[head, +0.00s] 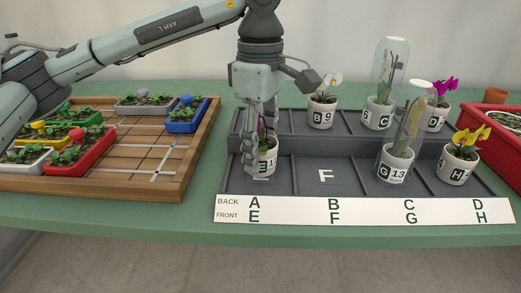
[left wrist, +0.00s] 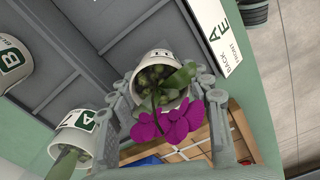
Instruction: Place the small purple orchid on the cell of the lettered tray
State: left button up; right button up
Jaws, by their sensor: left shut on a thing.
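My left gripper (head: 258,155) reaches down from above at the left end of the lettered tray (head: 325,194). It is shut on the white pot (head: 269,160) of the small purple orchid, which is upright at front cell E. I cannot tell whether the pot touches the cell floor. In the left wrist view, the fingers (left wrist: 160,95) flank the pot (left wrist: 152,60), and its purple flowers (left wrist: 170,123) show below it. The gripper hides part of the pot and flowers in the head view. My right gripper is not in view.
Pots B (head: 322,112), C (head: 378,113) and D (head: 437,117) stand in the back row. Pots G (head: 396,164) and H (head: 457,166) stand in front; F is empty. Pot A (left wrist: 78,133) is beside the held pot. A wooden planter frame (head: 190,165) lies left.

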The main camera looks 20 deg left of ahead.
pick_arm(q)
jog(key=shift+f, duration=0.45)
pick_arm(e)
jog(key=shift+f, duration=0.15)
pick_arm(q)
jog(key=shift+f, duration=0.1)
jog(key=o, duration=1.3)
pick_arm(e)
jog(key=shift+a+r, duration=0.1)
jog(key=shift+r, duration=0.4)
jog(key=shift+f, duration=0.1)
